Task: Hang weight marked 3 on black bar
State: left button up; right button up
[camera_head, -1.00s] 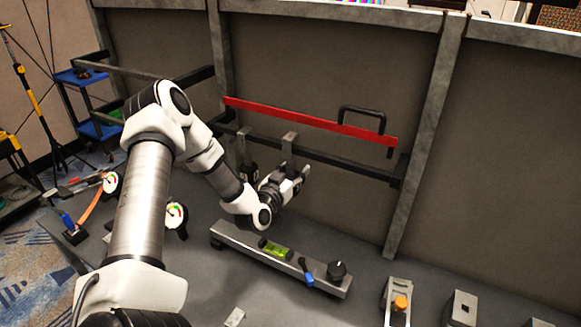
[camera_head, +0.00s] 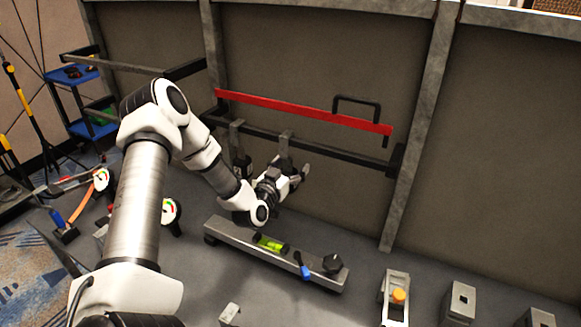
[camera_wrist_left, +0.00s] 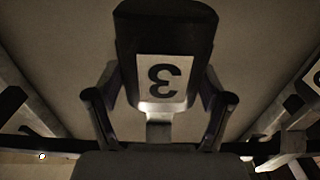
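The weight marked 3 (camera_wrist_left: 165,45) is a dark block with a white label, and its number appears upside down in the left wrist view. My left gripper (camera_wrist_left: 160,88) has one finger on each side of it, close against its edges, and looks shut on it. In the head view, my left gripper (camera_head: 297,178) is low beside the wall and hides most of the weight. A metal hanger plate (camera_head: 286,141) rises above it at the black bar (camera_head: 335,160). I cannot tell if it rests on the bar. My right gripper is out of view.
Another dark weight (camera_head: 240,165) hangs from the bar just left of my gripper. A red bar (camera_head: 300,111) crosses above. On the table below lie a long metal beam with a green level (camera_head: 270,243), and a metal bracket with an orange knob (camera_head: 398,295).

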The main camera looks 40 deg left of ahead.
pick_arm(q)
jog(key=shift+s+f, duration=0.1)
jog(key=shift+f, duration=0.05)
jog(key=shift+s+d, duration=0.15)
jog(key=shift+s, duration=0.2)
jog(key=v, duration=0.6)
jog(key=shift+s, duration=0.35)
jog(key=shift+w, duration=0.1)
jog(key=shift+d, duration=0.1)
jog(key=shift+r, duration=0.2)
